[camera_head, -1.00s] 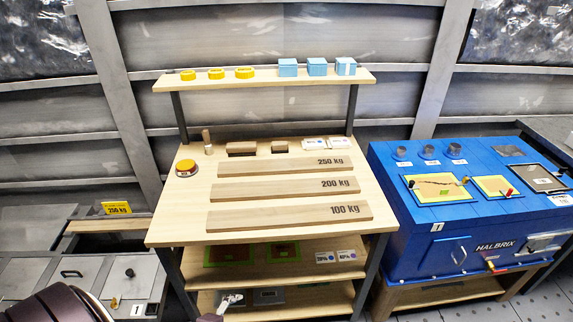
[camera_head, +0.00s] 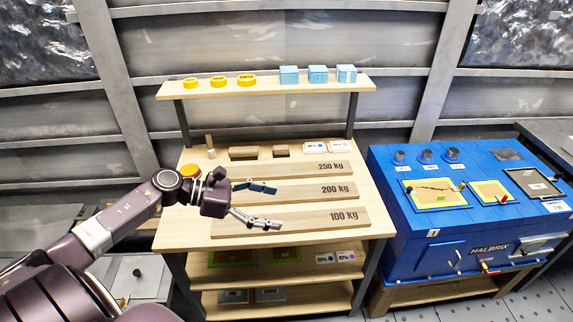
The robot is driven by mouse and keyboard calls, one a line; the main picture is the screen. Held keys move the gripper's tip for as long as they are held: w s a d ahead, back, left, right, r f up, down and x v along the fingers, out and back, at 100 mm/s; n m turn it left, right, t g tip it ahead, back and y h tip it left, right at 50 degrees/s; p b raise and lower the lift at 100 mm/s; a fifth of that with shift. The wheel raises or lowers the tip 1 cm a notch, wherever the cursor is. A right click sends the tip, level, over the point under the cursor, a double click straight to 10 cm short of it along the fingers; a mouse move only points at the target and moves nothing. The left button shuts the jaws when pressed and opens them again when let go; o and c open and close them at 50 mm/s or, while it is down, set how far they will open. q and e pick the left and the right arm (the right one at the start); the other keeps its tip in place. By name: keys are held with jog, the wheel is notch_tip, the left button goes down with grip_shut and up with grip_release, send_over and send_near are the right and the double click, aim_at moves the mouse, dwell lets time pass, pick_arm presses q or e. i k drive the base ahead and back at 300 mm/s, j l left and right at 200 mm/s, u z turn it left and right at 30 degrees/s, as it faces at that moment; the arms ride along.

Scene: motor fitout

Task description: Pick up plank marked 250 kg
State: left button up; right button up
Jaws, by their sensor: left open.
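The plank marked 250 kg (camera_head: 290,170) lies flat on the wooden workbench, the farthest back of three planks. The 200 kg plank (camera_head: 320,191) lies in front of it, and the 100 kg plank (camera_head: 310,220) lies nearest the front edge. My left gripper (camera_head: 270,206) reaches in from the left with its fingers spread open and empty. It hangs over the left part of the 200 kg and 100 kg planks and hides parts of them. It is to the front left of the 250 kg plank. My right gripper is not in view.
The workbench (camera_head: 190,233) has a raised shelf (camera_head: 300,88) with yellow rings and light blue boxes. Small wooden blocks (camera_head: 244,153) and white cards lie behind the planks. An orange button (camera_head: 190,171) is at the left. A blue HALBRIX machine (camera_head: 400,235) stands at the right.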

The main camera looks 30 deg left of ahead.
aim_at(291, 171)
jog(key=i+j, duration=1.1)
jog(key=j, duration=0.15)
